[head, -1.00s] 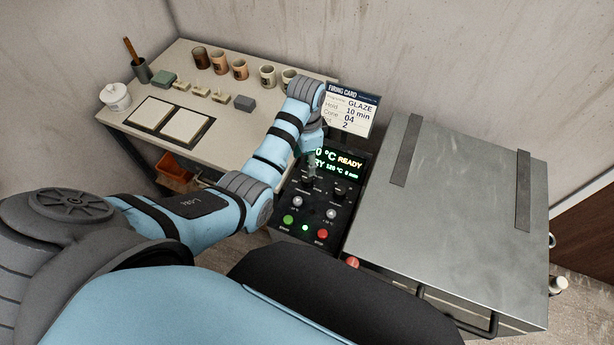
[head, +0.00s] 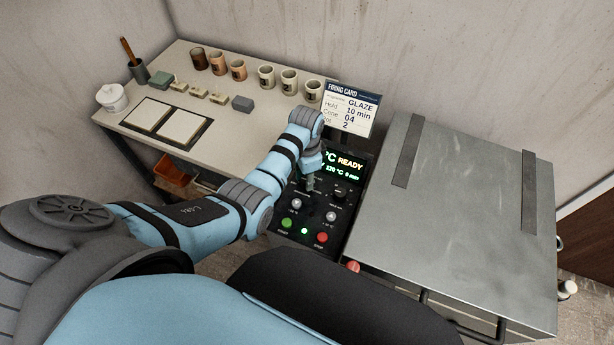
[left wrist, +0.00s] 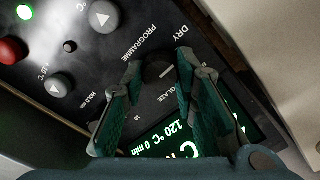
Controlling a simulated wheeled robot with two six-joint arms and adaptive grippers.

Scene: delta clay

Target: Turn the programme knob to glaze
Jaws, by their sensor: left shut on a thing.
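The programme knob (left wrist: 158,72) is a dark round knob on the black control panel (head: 322,225). In the left wrist view it sits between my left fingertips, with the printed words PROGRAMME, DRY and GLAZE around it. My left gripper (left wrist: 160,75) is shut on the knob; in the head view the gripper (head: 309,187) reaches down to the panel and hides the knob. I cannot make out a pointer mark on it. The display (head: 346,168) is partly covered by my arm; it reads READY and 120 °C 0 min. My right gripper is not in view.
The firing card (head: 351,108) behind the panel reads GLAZE, 10 min, 04, 2. A second knob (head: 340,195), arrow buttons, a green button (head: 287,223) and a red button (head: 322,238) are close by. The metal kiln (head: 460,190) stands right, the worktable (head: 220,130) with cups left.

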